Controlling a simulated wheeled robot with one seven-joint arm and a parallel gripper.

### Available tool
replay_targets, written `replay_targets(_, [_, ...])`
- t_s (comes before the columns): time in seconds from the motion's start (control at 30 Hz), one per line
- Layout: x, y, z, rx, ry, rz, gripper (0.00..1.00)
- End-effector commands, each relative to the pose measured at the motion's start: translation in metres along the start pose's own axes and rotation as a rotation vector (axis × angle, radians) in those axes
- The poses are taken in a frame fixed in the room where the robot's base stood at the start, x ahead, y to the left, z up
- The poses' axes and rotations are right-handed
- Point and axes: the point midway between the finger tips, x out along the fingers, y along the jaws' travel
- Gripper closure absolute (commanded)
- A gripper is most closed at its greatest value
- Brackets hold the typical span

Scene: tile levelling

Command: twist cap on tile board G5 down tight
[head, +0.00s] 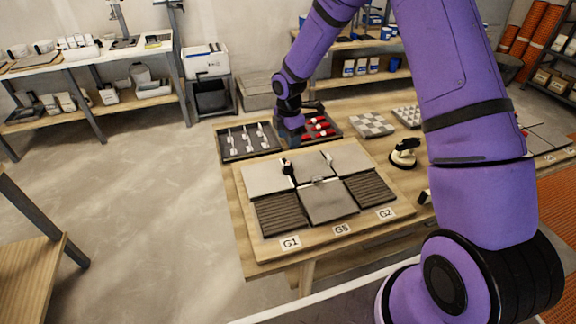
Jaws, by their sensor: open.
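The tile board (405,205) lies on the wooden table, with labels G1 (290,243), G5 (341,229) and G2 (386,213) along its front edge. It bears smooth grey tiles and ribbed dark tiles. A small dark upright piece (288,168) stands at the joint between the back tiles; I cannot tell if it is a cap. A pale clip (328,159) stands farther right, and another low piece (320,180) is near the middle. My gripper (292,138) is open, behind the board, beside a dark tray (338,133) of red caps (318,127). Its fingertips are small and hard to make out.
A dark tray (222,147) of pale clips is left of my gripper. A black suction-cup tool (403,153) and checkered tile samples (371,124) lie right of the board. My purple arm covers much of the right side. Open floor lies left of the table.

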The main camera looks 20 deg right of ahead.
Motion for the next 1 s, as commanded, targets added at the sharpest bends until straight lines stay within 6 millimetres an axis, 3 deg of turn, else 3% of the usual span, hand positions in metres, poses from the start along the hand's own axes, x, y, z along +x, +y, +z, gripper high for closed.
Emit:
replay_targets(0.33, [0.035, 0.002, -0.003, -0.038, 0.01, -0.01, 0.42])
replay_targets(0.7, [0.098, 0.001, -0.003, -0.035, 0.01, -0.01, 0.42])
replay_targets(1.0, [0.12, 0.002, -0.003, -0.035, 0.01, -0.006, 0.42])
